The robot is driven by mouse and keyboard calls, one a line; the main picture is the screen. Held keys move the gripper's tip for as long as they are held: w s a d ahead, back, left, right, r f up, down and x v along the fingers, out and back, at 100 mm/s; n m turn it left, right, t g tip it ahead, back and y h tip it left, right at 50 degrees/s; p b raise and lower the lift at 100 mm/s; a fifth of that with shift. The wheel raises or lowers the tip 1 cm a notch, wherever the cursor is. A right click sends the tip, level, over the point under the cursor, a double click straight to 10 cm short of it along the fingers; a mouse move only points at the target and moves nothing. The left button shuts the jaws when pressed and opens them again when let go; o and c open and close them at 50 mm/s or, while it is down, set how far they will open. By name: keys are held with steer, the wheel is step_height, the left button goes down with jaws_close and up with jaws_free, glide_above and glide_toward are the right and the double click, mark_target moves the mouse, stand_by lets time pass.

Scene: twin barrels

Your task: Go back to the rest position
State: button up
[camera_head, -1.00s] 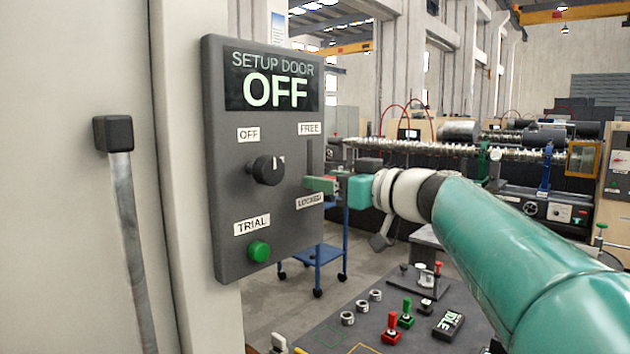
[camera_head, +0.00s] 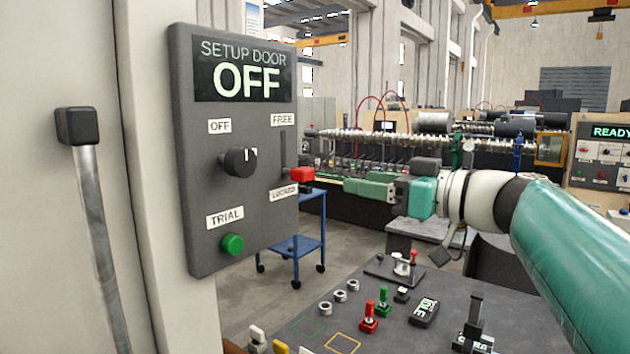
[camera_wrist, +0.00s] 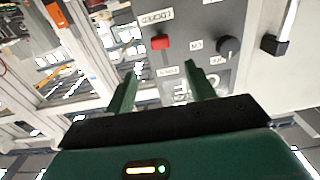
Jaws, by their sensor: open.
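My gripper (camera_head: 368,187) is at the centre right of the head view, its green fingers pointing left toward the setup door panel (camera_head: 205,150). It is apart from the panel, with a gap to the red slider handle (camera_head: 301,175). That handle sits low in its slot, just above the LOCKED label. In the wrist view the two fingers (camera_wrist: 158,88) are spread with nothing between them, and the red handle (camera_wrist: 160,42) shows beyond them. The panel's display reads OFF. Its black knob (camera_head: 239,162) is beside the slot, and a green button (camera_head: 233,244) is below.
A dark table (camera_head: 300,325) below holds metal rings, red and green handled pieces and a small IDLE display (camera_head: 424,311). A blue cart (camera_head: 305,240) stands behind the panel. A grey door handle (camera_head: 98,230) is at the left. Machines line the back.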

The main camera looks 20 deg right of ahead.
steer(key=shift+a, duration=0.1)
steer(key=s+a+f+m+g+h, duration=0.25)
steer(key=a+f, duration=0.25)
steer(key=f, duration=0.4)
steer(key=s+a+f+m+g+h, duration=0.1)
steer(key=s+a+f+g, duration=0.25)
steer(key=f, duration=0.45)
steer(key=s+f+m+g+h, duration=0.1)
steer(key=s+f+m+h, duration=0.1)
steer(key=f, duration=0.6)
steer(key=s+f+m+g+h, duration=0.1)
steer(key=s+f+g+h, duration=0.1)
steer(key=s+f+h, duration=0.3)
step_height(320, 180, down, 4)
steer(key=shift+s+d+r+m, duration=0.15)
steer(key=shift+s+r+m, duration=0.15)
steer(key=shift+s, duration=0.9)
